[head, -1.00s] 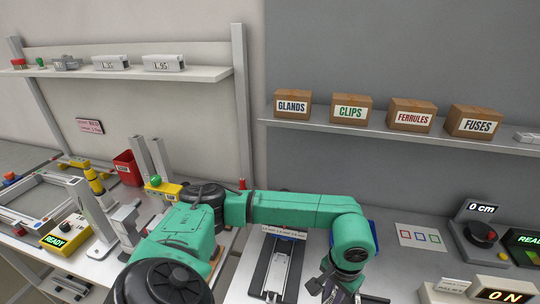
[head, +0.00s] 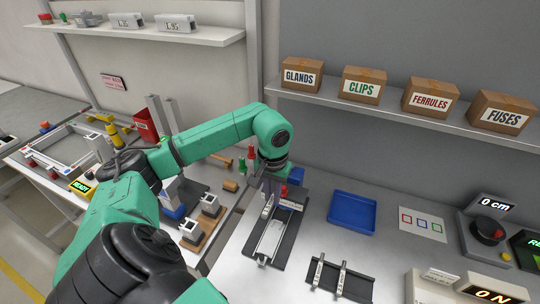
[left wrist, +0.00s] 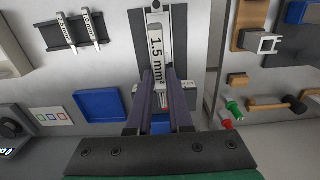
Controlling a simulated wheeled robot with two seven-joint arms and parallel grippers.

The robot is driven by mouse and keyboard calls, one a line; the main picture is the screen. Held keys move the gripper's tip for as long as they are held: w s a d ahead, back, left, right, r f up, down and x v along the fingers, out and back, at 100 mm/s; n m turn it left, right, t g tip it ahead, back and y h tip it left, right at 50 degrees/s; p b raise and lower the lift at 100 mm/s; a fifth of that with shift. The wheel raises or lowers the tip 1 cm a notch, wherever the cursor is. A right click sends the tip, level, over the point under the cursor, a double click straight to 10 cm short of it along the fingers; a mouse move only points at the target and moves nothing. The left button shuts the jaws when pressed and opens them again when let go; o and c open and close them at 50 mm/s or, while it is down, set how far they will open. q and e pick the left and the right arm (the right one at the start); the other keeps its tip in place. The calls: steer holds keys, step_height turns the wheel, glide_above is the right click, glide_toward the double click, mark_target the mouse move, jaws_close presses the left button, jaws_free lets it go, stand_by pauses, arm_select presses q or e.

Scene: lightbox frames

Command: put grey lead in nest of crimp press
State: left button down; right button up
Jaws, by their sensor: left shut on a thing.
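The crimp press (head: 292,232) appears to be the dark base with a silver track on the bench. My left gripper (head: 276,190) points down over its far end. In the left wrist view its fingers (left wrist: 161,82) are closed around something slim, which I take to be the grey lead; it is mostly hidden. A light grey strip marked 1.5 mm² (left wrist: 159,42) shows at and beyond the fingertips. I cannot tell whether it is part of the held thing or of the press, nor whether the held thing touches the nest. My right gripper is out of view.
A blue tray (head: 352,212) lies right of the press. A dark rack (head: 357,287) with two pale labelled bars is nearer. Boxes line the shelf (head: 385,117) above. The bench between tray and rack is clear.

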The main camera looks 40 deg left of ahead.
arm_select(q)
steer(key=b, duration=0.1)
glide_above(272, 236)
step_height(272, 236, down, 9)
step_height(272, 236, down, 11)
steer(key=b, duration=0.6)
steer(key=shift+r, duration=0.1)
steer(key=shift+w, duration=0.1)
steer(key=c, duration=0.8)
jaws_free()
steer(key=shift+c, duration=0.2)
